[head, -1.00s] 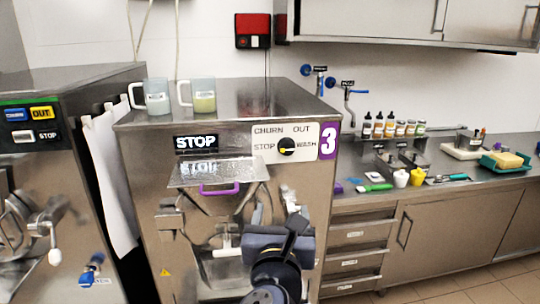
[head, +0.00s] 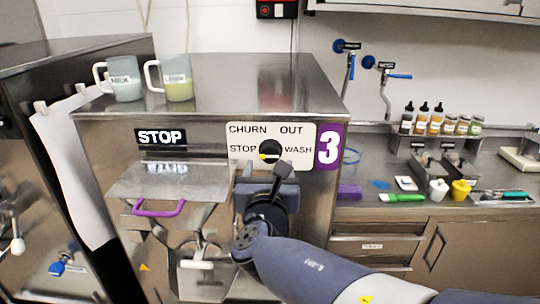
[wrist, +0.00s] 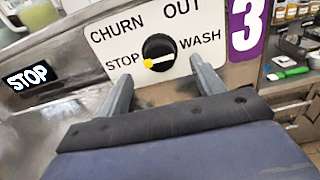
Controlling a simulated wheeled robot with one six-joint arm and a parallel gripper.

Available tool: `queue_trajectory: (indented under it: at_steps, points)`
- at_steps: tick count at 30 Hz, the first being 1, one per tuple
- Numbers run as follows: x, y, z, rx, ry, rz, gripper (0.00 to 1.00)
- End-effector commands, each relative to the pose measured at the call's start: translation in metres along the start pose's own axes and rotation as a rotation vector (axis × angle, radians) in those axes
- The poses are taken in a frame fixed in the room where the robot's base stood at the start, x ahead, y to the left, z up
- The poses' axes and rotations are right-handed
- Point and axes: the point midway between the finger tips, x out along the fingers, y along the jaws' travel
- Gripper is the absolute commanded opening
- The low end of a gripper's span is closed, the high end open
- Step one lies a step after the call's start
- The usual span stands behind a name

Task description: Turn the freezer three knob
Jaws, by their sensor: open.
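The freezer three knob (head: 270,149) is a round black dial on the white label plate marked CHURN, OUT, STOP and WASH, left of the purple number 3. In the wrist view the knob (wrist: 159,50) shows a yellow mark at its lower left, on the STOP side. My gripper (wrist: 161,70) is open, its two fingers pointing at the panel either side of and just below the knob. Nothing is between the fingers. In the head view my gripper (head: 278,170) is just below the knob and partly covers the plate's lower edge.
A STOP display (head: 161,137) and a lid with a purple handle (head: 158,208) are left of the knob. Two labelled jugs, one clear (head: 124,80) and one yellowish (head: 177,80), stand on the freezer top. A counter with bottles (head: 435,120) is at right.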

Motion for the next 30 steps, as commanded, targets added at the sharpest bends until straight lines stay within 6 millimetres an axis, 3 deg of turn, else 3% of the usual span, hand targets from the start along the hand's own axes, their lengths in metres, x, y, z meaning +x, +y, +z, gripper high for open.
queue_trajectory:
  at_steps: [3, 9, 22, 30]
  points:
    - [0.021, 0.000, 0.001, -0.002, 0.002, -0.003, 0.64]
    - [0.043, 0.000, 0.001, -0.001, 0.000, -0.002, 0.64]
    - [0.051, 0.000, 0.000, 0.000, 0.000, 0.001, 0.64]
    - [0.051, 0.000, 0.000, 0.000, -0.001, 0.001, 0.42]
